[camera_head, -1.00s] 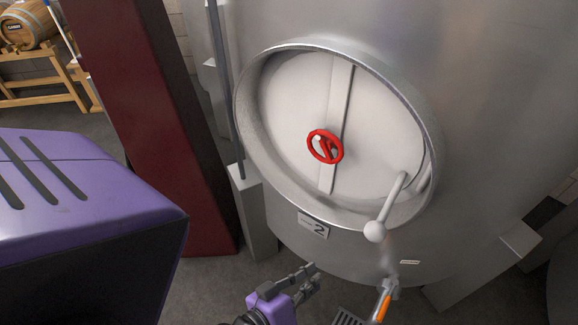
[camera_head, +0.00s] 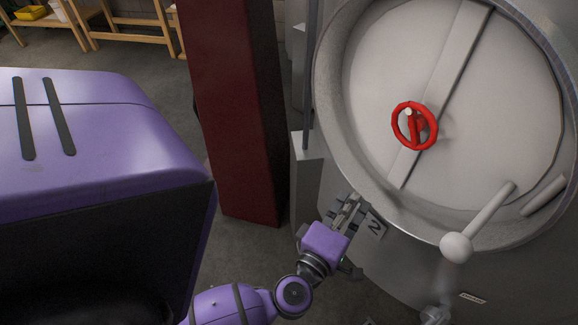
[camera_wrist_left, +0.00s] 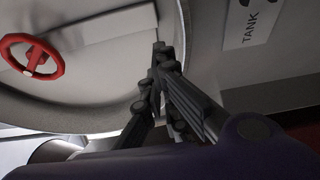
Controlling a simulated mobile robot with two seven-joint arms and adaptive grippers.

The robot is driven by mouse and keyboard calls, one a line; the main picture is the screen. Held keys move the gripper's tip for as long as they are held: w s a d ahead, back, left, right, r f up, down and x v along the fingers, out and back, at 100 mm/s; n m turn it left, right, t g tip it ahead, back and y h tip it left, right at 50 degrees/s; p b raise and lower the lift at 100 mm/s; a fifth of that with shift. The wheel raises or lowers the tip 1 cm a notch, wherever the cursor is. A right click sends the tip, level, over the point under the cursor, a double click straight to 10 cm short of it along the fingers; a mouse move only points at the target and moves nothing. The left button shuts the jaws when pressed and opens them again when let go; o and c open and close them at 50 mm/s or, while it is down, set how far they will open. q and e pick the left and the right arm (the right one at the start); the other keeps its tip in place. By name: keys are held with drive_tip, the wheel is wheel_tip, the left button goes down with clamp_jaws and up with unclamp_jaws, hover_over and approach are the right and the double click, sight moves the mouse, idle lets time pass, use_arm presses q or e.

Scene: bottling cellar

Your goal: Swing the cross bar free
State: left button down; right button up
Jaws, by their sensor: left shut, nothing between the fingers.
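The cross bar (camera_head: 447,85) is a pale grey strip running across the round white tank door (camera_head: 375,85), tilted in the head view. A red handwheel (camera_head: 414,126) sits at its middle, and the wheel also shows at the left of the left wrist view (camera_wrist_left: 31,58). The cross bar (camera_wrist_left: 100,28) shows there too, running right from the wheel. My left gripper (camera_head: 352,203) is shut and empty by the lower left of the door's rim, in front of the number plate (camera_head: 371,226), apart from the bar and wheel. My right gripper is not in view.
Wooden racks (camera_head: 125,25) stand far back.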

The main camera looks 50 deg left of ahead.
use_arm(q)
drive_tip(key=shift+w, duration=0.15)
drive_tip(key=x, duration=0.9)
drive_tip(key=shift+w+a+p, duration=0.15)
drive_tip(key=shift+w+p, duration=0.15)
drive_tip(key=shift+w, duration=0.05)
